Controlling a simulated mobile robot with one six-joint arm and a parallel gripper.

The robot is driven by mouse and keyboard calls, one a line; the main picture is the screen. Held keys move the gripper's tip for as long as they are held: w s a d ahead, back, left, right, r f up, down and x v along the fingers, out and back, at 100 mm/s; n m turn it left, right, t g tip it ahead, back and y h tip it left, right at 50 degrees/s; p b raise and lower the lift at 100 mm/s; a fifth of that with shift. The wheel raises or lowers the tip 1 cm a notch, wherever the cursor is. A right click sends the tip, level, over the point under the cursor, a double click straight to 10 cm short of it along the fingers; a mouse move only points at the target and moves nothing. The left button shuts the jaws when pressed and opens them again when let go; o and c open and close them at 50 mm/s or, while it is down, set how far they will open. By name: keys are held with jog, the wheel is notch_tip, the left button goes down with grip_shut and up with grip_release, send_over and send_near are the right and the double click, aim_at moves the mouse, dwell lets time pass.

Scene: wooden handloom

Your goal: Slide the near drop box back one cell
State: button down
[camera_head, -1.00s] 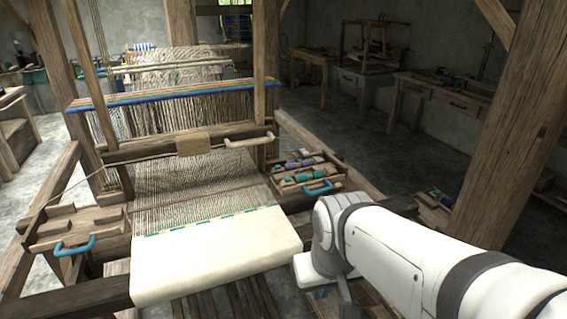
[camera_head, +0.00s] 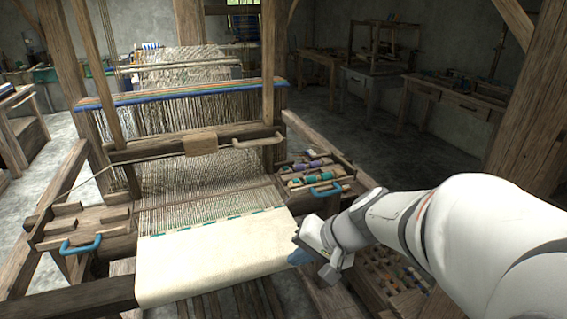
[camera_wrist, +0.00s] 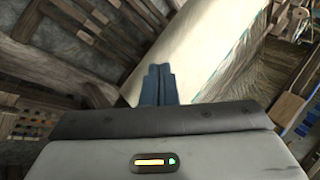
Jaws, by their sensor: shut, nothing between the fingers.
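Two wooden drop boxes with blue handles flank the loom in the head view. The left drop box (camera_head: 88,222) is beside the cloth's left side. The right drop box (camera_head: 312,176) holds several coloured bobbins and lies closer to my arm. I cannot tell which one is called near. My gripper (camera_head: 300,256) is shut and empty, with blue fingers by the right edge of the cream cloth (camera_head: 215,255), below and apart from the right box's handle (camera_head: 326,190). In the wrist view the fingers (camera_wrist: 157,84) are together in front of the cloth.
A tray of small pieces (camera_head: 395,285) lies beneath my arm. A thick post (camera_head: 535,110) stands at the right. Worktables (camera_head: 450,97) line the back wall.

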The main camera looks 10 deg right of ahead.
jog(key=w+d+m+t+h, duration=0.1)
jog(key=w+d+m+t, duration=0.1)
jog(key=w+d+m, duration=0.1)
jog(key=w+d+m+t+h, duration=0.1)
jog(key=w+d+m+t, duration=0.2)
jog(key=d, duration=0.5)
jog(key=w+d+m+t+h, duration=0.1)
jog(key=w+d+m+t, duration=0.2)
jog(key=w+d, duration=0.3)
jog(key=shift+w+d+r+m+h, duration=0.1)
jog(key=shift+d+m+h, duration=0.2)
jog(key=shift+m, duration=0.5)
jog(key=shift+a, duration=0.1)
jog(key=x, duration=1)
jog(key=shift+r+p, duration=0.2)
jog(key=shift+p, duration=0.15)
jog(key=shift+w, duration=0.15)
